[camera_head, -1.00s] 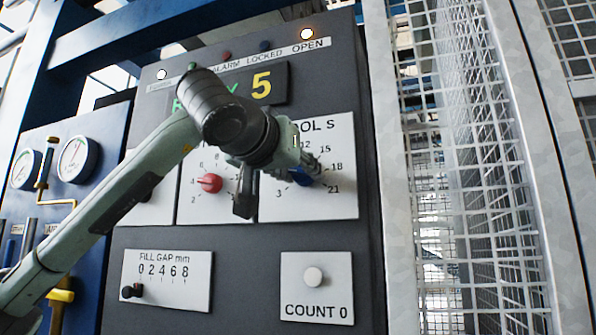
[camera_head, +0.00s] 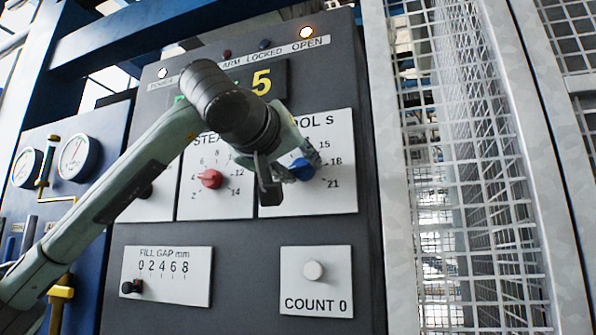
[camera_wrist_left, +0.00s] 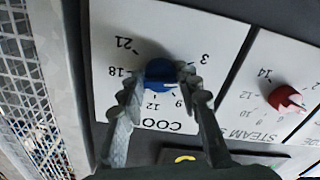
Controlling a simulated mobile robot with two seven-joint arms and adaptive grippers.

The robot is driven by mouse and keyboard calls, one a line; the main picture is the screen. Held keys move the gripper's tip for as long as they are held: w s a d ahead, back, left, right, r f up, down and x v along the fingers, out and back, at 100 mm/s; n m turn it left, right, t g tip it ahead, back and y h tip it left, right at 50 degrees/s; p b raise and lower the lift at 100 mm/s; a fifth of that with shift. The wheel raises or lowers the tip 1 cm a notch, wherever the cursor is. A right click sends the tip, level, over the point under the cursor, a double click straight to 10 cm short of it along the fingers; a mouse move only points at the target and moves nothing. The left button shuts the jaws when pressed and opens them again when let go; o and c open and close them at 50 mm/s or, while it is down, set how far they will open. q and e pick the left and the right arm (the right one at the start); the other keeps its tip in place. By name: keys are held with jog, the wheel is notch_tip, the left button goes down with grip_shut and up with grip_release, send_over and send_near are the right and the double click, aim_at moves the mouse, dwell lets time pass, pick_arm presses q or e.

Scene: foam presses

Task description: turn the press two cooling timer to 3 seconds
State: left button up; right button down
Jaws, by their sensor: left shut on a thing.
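The blue COOL S timer knob (camera_head: 303,169) sits on a white dial plate (camera_head: 335,200) at the right of the press panel. My left gripper (camera_head: 292,172) is at the knob, with its arm reaching in from the left. In the left wrist view the dial is upside down, and the two fingers (camera_wrist_left: 160,84) are shut on the blue knob (camera_wrist_left: 160,70), one on each side. The 3 mark (camera_wrist_left: 205,58) shows to the right of the knob. I cannot tell the pointer's exact reading. My right gripper is not in view.
A red STEAM knob (camera_head: 210,178) is on the neighbouring plate. Below are a FILL GAP slider (camera_head: 132,287) and a white COUNT button (camera_head: 313,271). A display (camera_head: 262,82) shows a yellow 5 above. A mesh fence (camera_head: 455,170) stands at the right.

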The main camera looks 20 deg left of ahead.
pick_arm(q)
jog(key=shift+n+b, duration=0.45)
jog(key=shift+n, duration=1.15)
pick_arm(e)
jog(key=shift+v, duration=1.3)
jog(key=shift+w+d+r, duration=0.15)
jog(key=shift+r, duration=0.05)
pick_arm(q)
jog(key=o, duration=1.1)
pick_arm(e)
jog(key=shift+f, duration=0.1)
pick_arm(q)
jog(key=s, duration=1.2)
jog(key=shift+a, duration=0.25)
